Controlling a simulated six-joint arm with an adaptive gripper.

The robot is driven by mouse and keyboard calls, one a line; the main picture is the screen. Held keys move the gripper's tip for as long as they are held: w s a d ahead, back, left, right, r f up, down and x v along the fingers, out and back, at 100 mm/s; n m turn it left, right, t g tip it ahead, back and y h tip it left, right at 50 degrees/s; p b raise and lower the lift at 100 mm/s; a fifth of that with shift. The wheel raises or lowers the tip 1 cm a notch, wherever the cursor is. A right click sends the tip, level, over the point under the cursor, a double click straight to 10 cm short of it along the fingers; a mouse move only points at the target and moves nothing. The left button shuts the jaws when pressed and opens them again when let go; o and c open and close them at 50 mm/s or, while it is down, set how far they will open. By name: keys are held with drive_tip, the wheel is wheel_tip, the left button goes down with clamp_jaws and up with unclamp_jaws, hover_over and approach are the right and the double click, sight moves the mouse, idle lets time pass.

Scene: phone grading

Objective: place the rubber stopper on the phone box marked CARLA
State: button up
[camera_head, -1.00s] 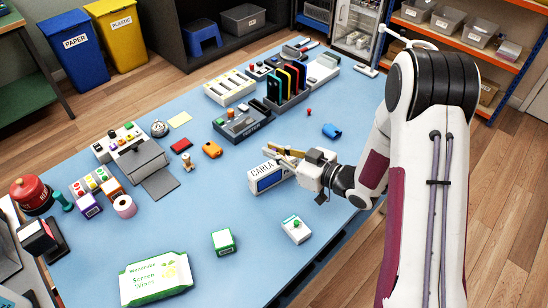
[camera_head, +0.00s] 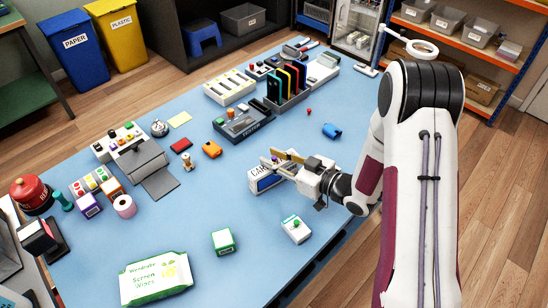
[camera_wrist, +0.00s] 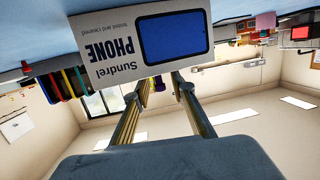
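The phone box marked CARLA (camera_head: 264,183) stands on the blue table, white with a dark blue panel. In the wrist view the box (camera_wrist: 110,60) appears upside down, with "Sundrel PHONE" on it. My gripper (camera_head: 277,158) is at the top of the box.
A white box with a green button (camera_head: 296,230) stands in front of my gripper. A green-and-white cube (camera_head: 223,241) and a wipes pack (camera_head: 155,278) lie nearer. A blue object (camera_head: 331,131) and a phone rack (camera_head: 289,98) stand behind.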

drive_tip(key=shift+r, duration=0.15)
idle(0.3)
drive_tip(key=v, duration=1.2)
drive_tip(key=shift+w, duration=0.1)
idle(0.8)
drive_tip(key=w+d+r+m+t+h, duration=0.1)
drive_tip(key=w+d+r+h, duration=0.1)
drive_tip(key=d+r+h, duration=0.15)
drive_tip(key=w+d+r+m+h, duration=0.1)
drive_tip(key=w+d+r+h, duration=0.2)
drive_tip(key=d+h, duration=0.2)
drive_tip(key=s+d+r+m+h, duration=0.3)
drive_tip(key=s+d+r+h, duration=0.15)
drive_tip(key=d+r, duration=0.2)
drive_tip(key=s+a+r+m+g, duration=0.1)
drive_tip(key=s+a+r, duration=0.1)
drive_tip(key=s, duration=0.6)
drive_tip(key=s+a+r+m+g, duration=0.2)
drive_tip(key=s, duration=0.7)
drive_tip(key=s+a+r+m+g, duration=0.2)
drive_tip(key=s+a, duration=0.1)
drive_tip(key=s, duration=0.5)
drive_tip(key=shift+s+y, duration=0.3)
drive_tip(key=shift+y, duration=0.1)
